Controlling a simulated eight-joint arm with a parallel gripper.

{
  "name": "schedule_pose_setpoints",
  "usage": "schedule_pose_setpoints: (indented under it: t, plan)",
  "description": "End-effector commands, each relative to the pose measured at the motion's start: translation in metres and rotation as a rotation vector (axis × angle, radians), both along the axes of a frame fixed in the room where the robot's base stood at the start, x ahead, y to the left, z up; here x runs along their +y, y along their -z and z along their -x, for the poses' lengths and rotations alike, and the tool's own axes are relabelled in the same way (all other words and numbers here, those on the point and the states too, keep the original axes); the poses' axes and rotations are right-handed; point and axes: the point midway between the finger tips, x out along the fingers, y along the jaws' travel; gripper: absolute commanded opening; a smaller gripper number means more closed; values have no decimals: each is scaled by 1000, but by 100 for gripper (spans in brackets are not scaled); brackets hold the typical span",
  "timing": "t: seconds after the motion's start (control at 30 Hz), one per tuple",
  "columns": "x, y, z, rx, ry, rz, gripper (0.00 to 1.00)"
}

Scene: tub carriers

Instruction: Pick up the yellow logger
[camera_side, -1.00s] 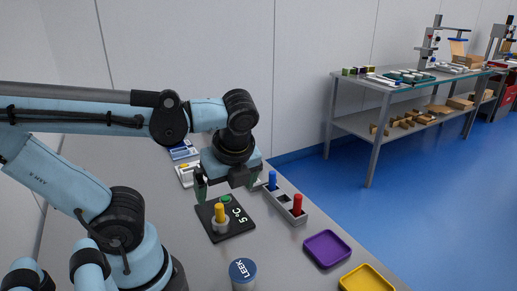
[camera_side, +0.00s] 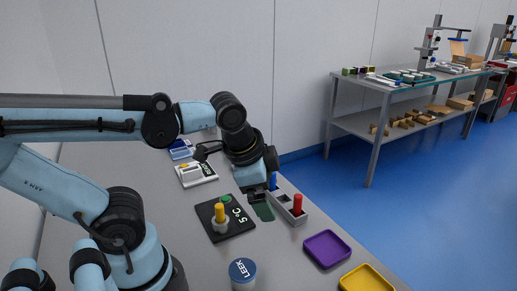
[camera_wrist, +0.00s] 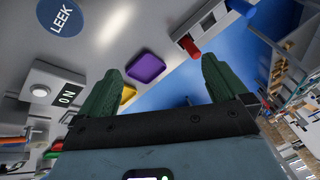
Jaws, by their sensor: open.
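The yellow logger (camera_side: 219,211) stands upright in a grey round holder on a black pad (camera_side: 238,228) with a "5°C" display. My gripper (camera_side: 262,209) is open and empty, with green fingers. It is to the right of the yellow logger, close to the grey rack, and tilted. In the wrist view my two fingers (camera_wrist: 160,82) are spread apart with nothing between them. I cannot make out the yellow logger in the wrist view.
The grey rack (camera_side: 285,208) holds a blue logger (camera_side: 273,181) and a red logger (camera_side: 297,203). A purple tray (camera_side: 326,249), a yellow tray (camera_side: 366,281) and a tub marked LEEK (camera_side: 242,271) stand nearer the front. A white device (camera_side: 197,173) is behind the pad.

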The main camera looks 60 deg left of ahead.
Motion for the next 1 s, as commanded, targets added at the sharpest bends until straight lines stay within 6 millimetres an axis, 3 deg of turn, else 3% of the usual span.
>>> schedule_pose_setpoints:
  t: [0.1,0.27,0.57,0.87,1.0]
  plan:
    - [1,5,-14,-123,-227,160,100]
    - [2,7,-25,-219,-406,302,98]
    - [2,6,-28,-244,-455,343,52]
    - [4,6,-27,-233,-462,336,52]
    - [29,3,-15,-128,-541,291,52]
